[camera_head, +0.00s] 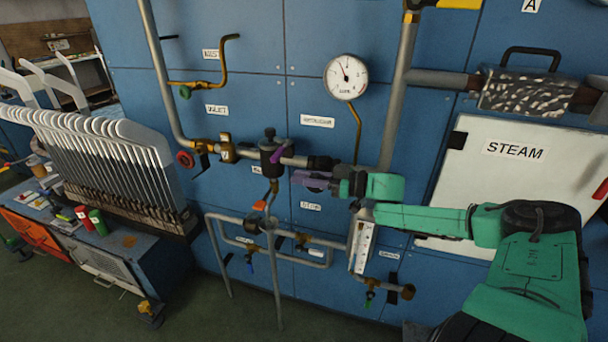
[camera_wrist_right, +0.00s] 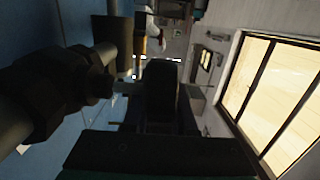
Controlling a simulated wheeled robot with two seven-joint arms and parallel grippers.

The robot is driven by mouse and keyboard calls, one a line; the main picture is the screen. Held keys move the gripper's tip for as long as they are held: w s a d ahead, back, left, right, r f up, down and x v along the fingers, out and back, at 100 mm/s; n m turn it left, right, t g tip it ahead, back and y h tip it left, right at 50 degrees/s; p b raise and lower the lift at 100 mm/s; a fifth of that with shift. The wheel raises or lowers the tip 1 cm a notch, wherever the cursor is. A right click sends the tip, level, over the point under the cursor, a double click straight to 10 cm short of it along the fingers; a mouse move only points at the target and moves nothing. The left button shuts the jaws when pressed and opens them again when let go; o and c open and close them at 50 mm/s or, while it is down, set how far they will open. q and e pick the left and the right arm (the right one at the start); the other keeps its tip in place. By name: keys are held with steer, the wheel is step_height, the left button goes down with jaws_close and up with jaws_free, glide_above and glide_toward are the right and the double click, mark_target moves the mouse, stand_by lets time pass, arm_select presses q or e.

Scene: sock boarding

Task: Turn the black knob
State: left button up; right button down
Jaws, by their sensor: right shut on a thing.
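My right gripper (camera_head: 308,183) reaches in from the right on my green arm, with a purple finger in front of the blue panel. It is shut on a dark round part, which looks like the black knob (camera_head: 316,189), just under the purple finger and mostly hidden by it. In the right wrist view a dark rounded block (camera_wrist_right: 160,90) stands in the middle, close to the camera; I cannot tell whether it is the knob or part of the gripper. A black-topped regulator (camera_head: 269,140) with a purple piece is on the pipe to the left. My left gripper is out of view.
A pressure gauge (camera_head: 345,77) is above the gripper, and a vertical grey pipe (camera_head: 397,95) rises to its right. A flow tube (camera_head: 363,247) hangs below. A red handwheel (camera_head: 185,159) is at left, by the rack of white boards (camera_head: 105,150). A white STEAM panel (camera_head: 520,180) is at right.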

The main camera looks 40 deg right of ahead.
steer(key=shift+f+g+h+p, duration=0.4)
steer(key=shift+g+h+p, duration=0.25)
steer(key=shift+g, duration=0.4)
steer(key=shift+f+g+h+p, duration=0.4)
steer(key=shift+g+h, duration=0.4)
steer(key=shift+g, duration=0.2)
steer(key=shift+f+g+h+p, duration=0.35)
steer(key=shift+g+h+p, duration=0.3)
steer(key=shift+g, duration=0.4)
steer(key=c, duration=0.7)
jaws_free()
